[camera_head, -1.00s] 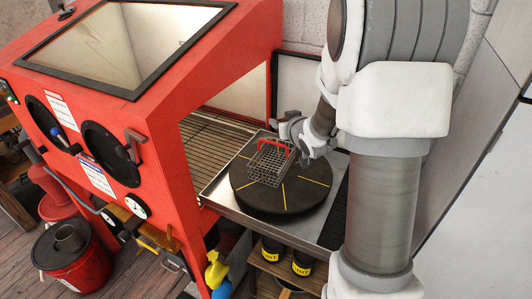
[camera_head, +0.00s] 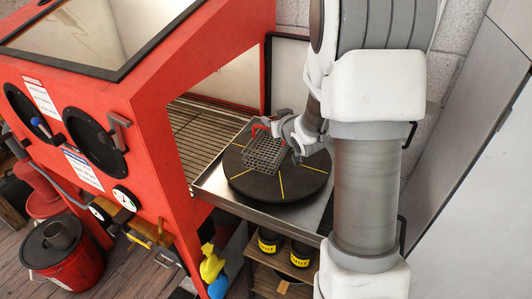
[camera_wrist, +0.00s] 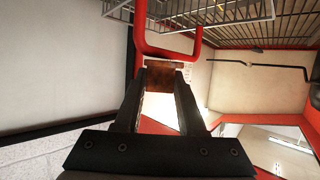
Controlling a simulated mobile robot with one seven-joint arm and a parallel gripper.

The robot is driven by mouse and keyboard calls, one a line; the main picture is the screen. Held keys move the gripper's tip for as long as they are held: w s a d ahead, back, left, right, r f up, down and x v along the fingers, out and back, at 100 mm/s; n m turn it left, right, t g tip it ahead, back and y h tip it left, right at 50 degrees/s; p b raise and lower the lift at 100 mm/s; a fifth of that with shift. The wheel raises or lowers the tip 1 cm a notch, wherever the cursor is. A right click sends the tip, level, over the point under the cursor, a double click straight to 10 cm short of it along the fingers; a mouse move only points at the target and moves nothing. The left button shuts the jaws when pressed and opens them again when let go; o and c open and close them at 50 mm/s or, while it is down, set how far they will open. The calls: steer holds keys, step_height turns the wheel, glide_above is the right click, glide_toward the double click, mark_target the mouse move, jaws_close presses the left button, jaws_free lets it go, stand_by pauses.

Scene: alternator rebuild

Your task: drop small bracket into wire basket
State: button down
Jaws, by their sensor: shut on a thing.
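The wire basket (camera_head: 266,153) is a grey mesh box with a red handle, resting on a black round turntable (camera_head: 300,188). My gripper (camera_head: 290,132) is beside the basket's right rear in the head view, and its fingers are hard to make out there. In the wrist view, my gripper (camera_wrist: 160,82) is shut on a small rusty-brown bracket (camera_wrist: 160,73) at its fingertips. The wire basket (camera_wrist: 225,14) and its red handle (camera_wrist: 141,38) show just beyond at the top of that view. The bracket cannot be made out in the head view.
The turntable has yellow lines and sits on a metal tray (camera_head: 214,196). A red blasting cabinet (camera_head: 160,130) stands open to the left, with a slatted floor (camera_head: 195,135) inside. A grey wall is close behind and to the right of my arm.

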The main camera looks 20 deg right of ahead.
steer(key=shift+c, duration=2.1)
jaws_free()
